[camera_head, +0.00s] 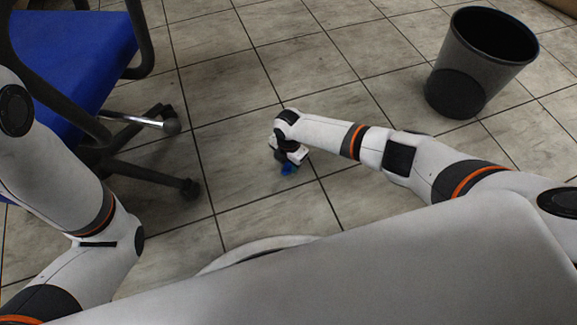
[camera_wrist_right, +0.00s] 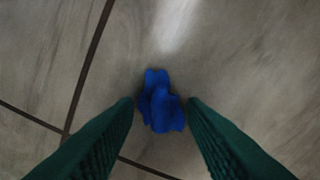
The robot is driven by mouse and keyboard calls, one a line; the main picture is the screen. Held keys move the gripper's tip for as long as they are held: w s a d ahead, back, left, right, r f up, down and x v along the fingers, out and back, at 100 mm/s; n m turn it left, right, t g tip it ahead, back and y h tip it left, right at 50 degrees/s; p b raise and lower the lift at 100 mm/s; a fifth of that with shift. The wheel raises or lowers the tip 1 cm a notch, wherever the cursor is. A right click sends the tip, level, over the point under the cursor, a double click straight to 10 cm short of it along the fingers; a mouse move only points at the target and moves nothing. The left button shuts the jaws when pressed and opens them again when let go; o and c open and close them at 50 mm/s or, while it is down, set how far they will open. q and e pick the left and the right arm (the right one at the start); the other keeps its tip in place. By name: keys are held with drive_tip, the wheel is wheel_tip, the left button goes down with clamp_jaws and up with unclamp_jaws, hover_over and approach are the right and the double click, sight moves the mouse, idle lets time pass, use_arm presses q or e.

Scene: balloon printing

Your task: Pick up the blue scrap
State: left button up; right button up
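The blue scrap (camera_head: 288,170) is a small crumpled piece at the tip of my right gripper (camera_head: 287,160), low over the tiled floor in the head view. In the right wrist view the scrap (camera_wrist_right: 161,103) lies between the two dark green fingers of the right gripper (camera_wrist_right: 161,110). The fingers stand apart with the scrap between their tips; a narrow gap shows at the right tip, and the left tip is very close to the scrap. My left gripper is outside the head view; only its arm shows.
A black bin (camera_head: 462,92) stands on the floor at the upper right. A blue office chair (camera_head: 75,55) with a dark wheeled base fills the upper left, left of my right gripper. The tiled floor (camera_head: 290,50) between chair and bin is clear.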

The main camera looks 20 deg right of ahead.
clamp_jaws()
drive_tip(key=shift+r, duration=0.1)
idle(0.3)
